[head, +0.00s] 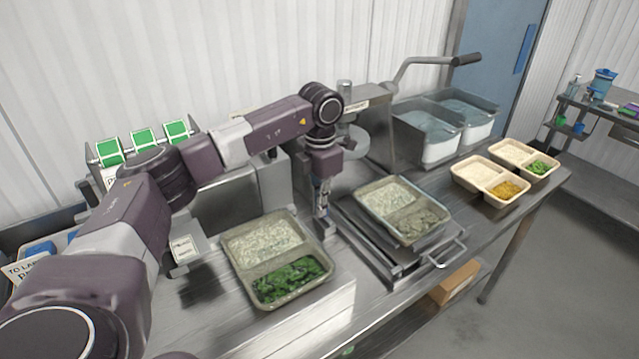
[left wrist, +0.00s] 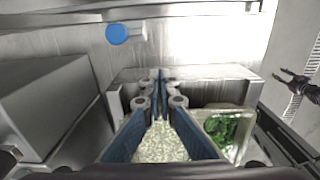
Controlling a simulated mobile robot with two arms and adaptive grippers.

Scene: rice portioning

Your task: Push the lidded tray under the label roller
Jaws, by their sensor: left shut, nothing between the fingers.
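The lidded tray (head: 236,268), with rice at the back and greens at the front, sits flat on the steel table under a clear cover. In the left wrist view the tray (left wrist: 240,150) lies partly behind the fingers. My left gripper (head: 322,215) is shut and empty, pointing down just right of the tray; I cannot tell if it touches. It also shows in the left wrist view (left wrist: 160,80). A label unit with a white tag (head: 183,249) stands left of the tray; its roller is not clear. My right gripper (left wrist: 292,80) seems open, away from the tray.
A second filled tray (head: 447,217) sits on the steel sealer drawer at right. Open bento trays (head: 466,186) and clear-walled bins (head: 430,120) stand beyond. Green label rolls (head: 143,140) stand at the back left. The table in front of the tray is bare.

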